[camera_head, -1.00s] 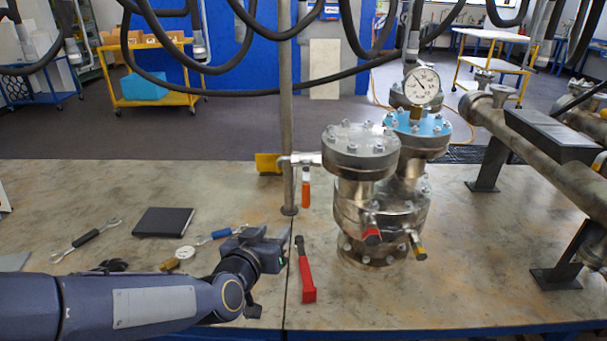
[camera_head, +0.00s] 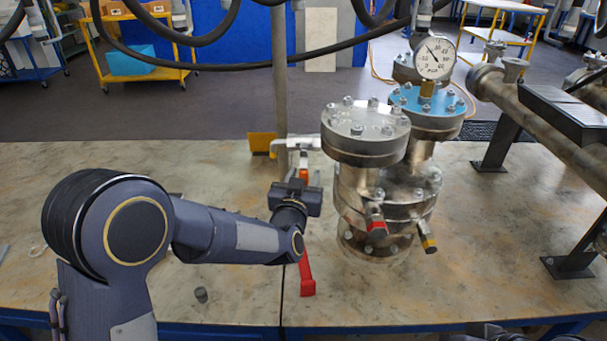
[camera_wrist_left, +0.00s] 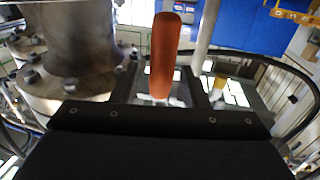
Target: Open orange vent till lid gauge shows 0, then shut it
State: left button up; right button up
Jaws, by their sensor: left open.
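The orange vent handle (camera_head: 304,174) hangs down from a valve on a side pipe left of the flanged vessel (camera_head: 384,205). In the left wrist view the orange handle (camera_wrist_left: 165,55) stands upright in the picture, between the two dark fingers. My left gripper (camera_head: 297,184) is open at the handle's lower end, and no grip on it shows. The round lid gauge (camera_head: 435,58) stands above the blue lid (camera_head: 426,105); its needle points to the upper left, and its exact reading is too small to tell. My right gripper is out of view.
A red-handled tool (camera_head: 306,275) lies on the table (camera_head: 220,300) below my gripper. A vertical post (camera_head: 281,100) stands behind the valve, with a yellow block (camera_head: 261,143) beside it. Red-tipped (camera_head: 376,222) and yellow-tipped (camera_head: 428,240) fittings stick out from the vessel's front.

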pick_arm(q)
jog(key=shift+w, duration=0.3)
grip_shut()
